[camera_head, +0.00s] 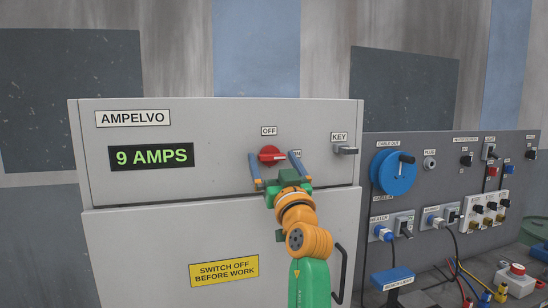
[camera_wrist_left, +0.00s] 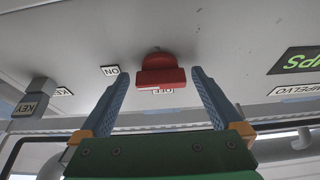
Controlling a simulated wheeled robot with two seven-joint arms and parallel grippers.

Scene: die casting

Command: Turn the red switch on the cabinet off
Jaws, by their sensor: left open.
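The red switch (camera_head: 271,156) is on the upper front of the grey cabinet (camera_head: 230,115). Its bar lies roughly level, in line with the ON label at its right; the OFF label (camera_head: 268,131) is above it. My left gripper (camera_head: 273,154) is open, with one blue finger on each side of the switch. In the left wrist view, turned upside down, the switch (camera_wrist_left: 160,75) stands between the fingertips with gaps on both sides. The display (camera_head: 151,156) reads 9 AMPS. My right gripper is not in view.
A key switch (camera_head: 345,150) sticks out right of the red switch. A black door handle (camera_head: 341,272) is below it. Further right, a grey panel carries a blue cable reel (camera_head: 393,172), sockets and plugs. The cabinet front left of the gripper is free of protruding parts.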

